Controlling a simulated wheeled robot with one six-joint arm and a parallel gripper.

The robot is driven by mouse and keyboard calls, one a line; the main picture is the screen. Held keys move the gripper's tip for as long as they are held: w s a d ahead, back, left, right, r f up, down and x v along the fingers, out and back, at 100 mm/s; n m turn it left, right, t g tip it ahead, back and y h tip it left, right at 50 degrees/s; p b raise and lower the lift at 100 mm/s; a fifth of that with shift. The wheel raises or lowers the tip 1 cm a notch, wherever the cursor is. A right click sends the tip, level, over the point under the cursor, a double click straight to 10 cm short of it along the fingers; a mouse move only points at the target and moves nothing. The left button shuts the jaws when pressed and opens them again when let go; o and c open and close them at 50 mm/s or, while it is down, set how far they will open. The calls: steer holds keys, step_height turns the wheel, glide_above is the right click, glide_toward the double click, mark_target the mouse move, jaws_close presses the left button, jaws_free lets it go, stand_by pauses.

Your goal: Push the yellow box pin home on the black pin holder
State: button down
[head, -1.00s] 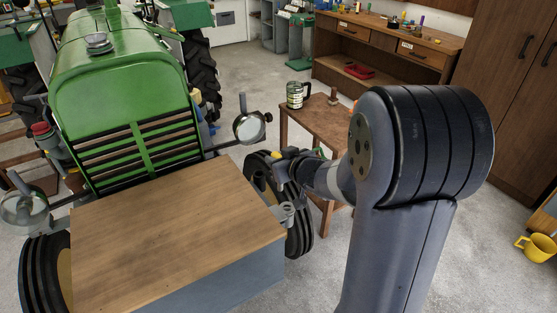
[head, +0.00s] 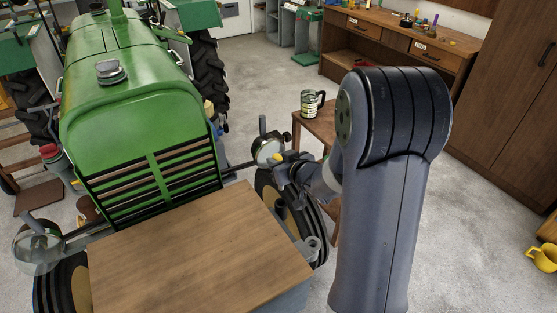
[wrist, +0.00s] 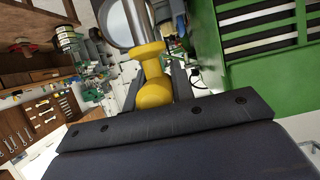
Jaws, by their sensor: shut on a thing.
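The yellow box pin (wrist: 152,80) is held in my gripper (wrist: 155,85). In the wrist view its round yellow knob sits between the fingers, and a grey shaft runs up from its yellow collar. In the head view, my gripper (head: 284,162) is beside the tractor's right headlight, with a small bit of yellow (head: 279,157) at its tip. My gripper is shut on the pin. I cannot make out the black pin holder for certain in either view.
The green tractor (head: 130,115) stands at left, its headlight (head: 267,150) close to my gripper. A wood-topped box (head: 195,255) with a grey ring bracket (head: 312,244) is in front.

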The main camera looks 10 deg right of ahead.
steer(key=shift+f, duration=0.1)
steer(key=shift+f+b, duration=2.2)
steer(key=shift+f, duration=0.15)
steer(key=shift+f+b, duration=3.55)
steer(key=shift+f, duration=0.4)
steer(key=c, duration=1.1)
jaws_free()
steer(key=p+v, duration=0.4)
steer(key=v, duration=0.7)
steer(key=shift+w, duration=0.1)
